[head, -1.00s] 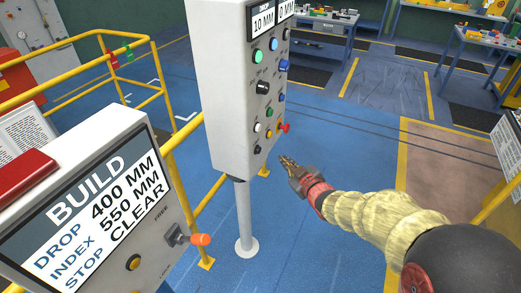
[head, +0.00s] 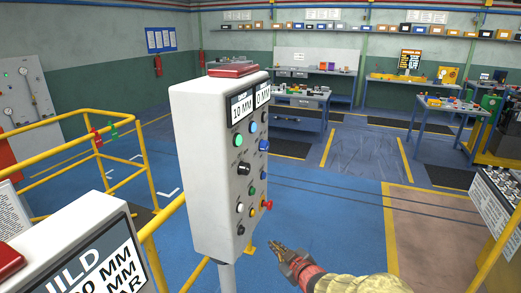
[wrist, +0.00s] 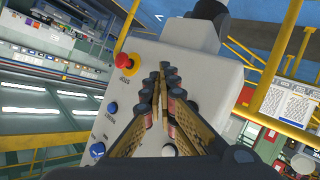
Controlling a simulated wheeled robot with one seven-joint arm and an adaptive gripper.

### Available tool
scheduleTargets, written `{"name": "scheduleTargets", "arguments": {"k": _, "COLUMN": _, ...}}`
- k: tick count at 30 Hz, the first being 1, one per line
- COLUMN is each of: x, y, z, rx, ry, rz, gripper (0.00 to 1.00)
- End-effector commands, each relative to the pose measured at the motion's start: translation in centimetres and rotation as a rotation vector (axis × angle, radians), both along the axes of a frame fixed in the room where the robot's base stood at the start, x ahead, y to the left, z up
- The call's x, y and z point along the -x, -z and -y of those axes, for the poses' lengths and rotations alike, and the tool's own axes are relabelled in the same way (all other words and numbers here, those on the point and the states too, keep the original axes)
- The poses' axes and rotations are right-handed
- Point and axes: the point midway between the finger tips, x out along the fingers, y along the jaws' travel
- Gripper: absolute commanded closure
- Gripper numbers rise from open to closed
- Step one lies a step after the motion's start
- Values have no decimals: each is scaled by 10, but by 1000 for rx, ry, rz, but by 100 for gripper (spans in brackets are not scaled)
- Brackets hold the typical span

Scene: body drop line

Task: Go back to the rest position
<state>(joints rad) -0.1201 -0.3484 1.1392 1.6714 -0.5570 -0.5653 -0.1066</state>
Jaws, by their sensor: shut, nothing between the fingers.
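My gripper (head: 283,252) shows in the head view at the lower right of the grey control box. It is shut and empty. In the wrist view my gripper (wrist: 158,95) has its fingers together in front of the box face. The control box (head: 198,170) stands on a post and carries several coloured buttons, black knobs and two displays reading 10 MM and 0 MM. Its red button (head: 267,204) is at the lower right edge, close above my gripper. The red button also shows in the wrist view (wrist: 125,61). I cannot tell whether the fingers touch the box.
The build sign box (head: 90,250) is at the lower left. Yellow railings (head: 110,160) stand behind it. Workbenches (head: 300,115) line the back. A panel with switches (head: 500,195) is at the right edge. Blue floor (head: 330,205) lies open between.

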Motion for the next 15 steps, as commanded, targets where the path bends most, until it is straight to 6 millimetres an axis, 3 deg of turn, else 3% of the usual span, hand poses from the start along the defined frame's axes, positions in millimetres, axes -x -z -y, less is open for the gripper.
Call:
{"name": "scheduleTargets", "arguments": {"k": 3, "x": 20, "y": 47, "z": 27, "rx": 45, "ry": 90, "rz": -164, "gripper": 100}}
{"name": "scheduleTargets", "arguments": {"k": 6, "x": 48, "y": 68, "z": 56, "rx": 84, "ry": 197, "rz": -322, "gripper": 100}}
{"name": "scheduleTargets", "arguments": {"k": 10, "x": 95, "y": 62, "z": 94, "rx": 108, "ry": 347, "rz": -504, "gripper": 100}}
{"name": "scheduleTargets", "arguments": {"k": 15, "x": 183, "y": 20, "z": 134, "rx": 87, "ry": 540, "rz": -727, "gripper": 100}}
